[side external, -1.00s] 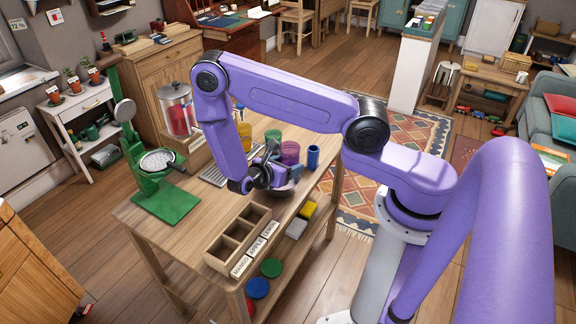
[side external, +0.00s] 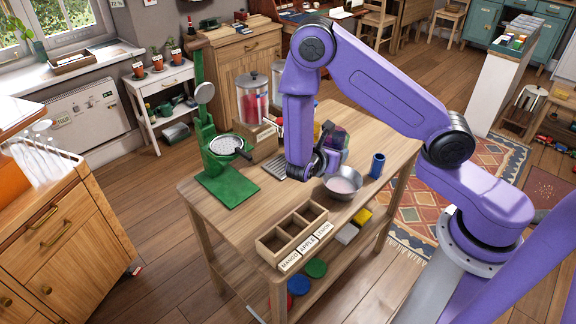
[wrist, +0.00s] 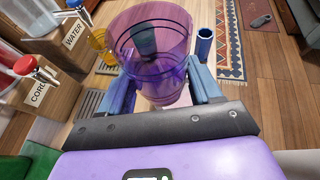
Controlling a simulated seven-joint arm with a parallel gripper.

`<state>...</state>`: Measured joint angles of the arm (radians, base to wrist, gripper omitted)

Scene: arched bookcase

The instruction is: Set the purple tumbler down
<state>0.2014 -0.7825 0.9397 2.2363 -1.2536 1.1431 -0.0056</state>
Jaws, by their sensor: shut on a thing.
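The purple tumbler (wrist: 150,42) is see-through with dark rings and fills the upper middle of the wrist view, wide mouth at the top. My gripper (wrist: 162,88) has its two blue fingers on either side of it and is shut on it. In the side view my gripper (side external: 328,162) is above the far part of the wooden table (side external: 235,217). The tumbler (side external: 338,138) is partly hidden there by my arm. I cannot tell whether its base touches the table. A green shape shows through its wall in the wrist view.
A metal bowl (side external: 344,184) stands just right of my gripper, with a blue cup (side external: 377,165) farther right. A yellow cup (wrist: 103,40) stands left of the tumbler. A three-part wooden box (side external: 292,234) is at the front, a green press (side external: 222,160) at left.

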